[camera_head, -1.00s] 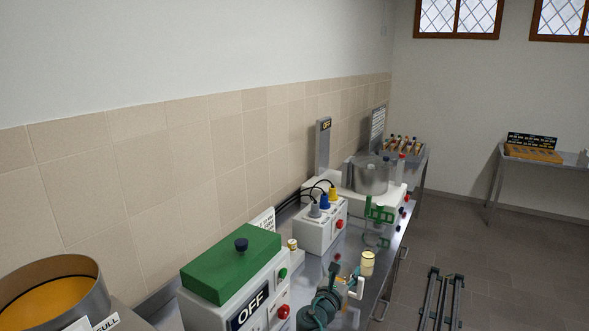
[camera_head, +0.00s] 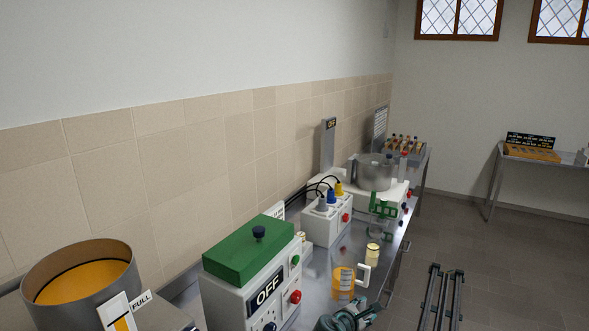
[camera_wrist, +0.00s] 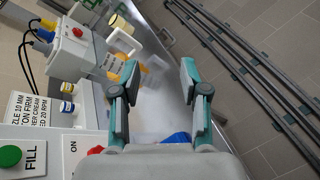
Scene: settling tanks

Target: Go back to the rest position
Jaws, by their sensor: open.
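My gripper (camera_wrist: 159,80) is open and empty in the wrist view, with nothing between its two fingers. In the head view my gripper (camera_head: 352,316) shows low in the middle, in front of the bench and right of the grey box with the green lid (camera_head: 248,250). A mug with orange contents (camera_head: 343,282) and a white handle stands on the bench just beyond my gripper, apart from it. In the wrist view the mug (camera_wrist: 128,72) is partly hidden behind the left finger.
A white socket box (camera_head: 322,226) with plugs and cables, a cream-coloured jar (camera_head: 373,253) and a metal pot (camera_head: 374,172) stand along the bench. A round tank (camera_head: 75,275) with orange contents is at left. Rails (camera_head: 440,297) run over the open floor at right.

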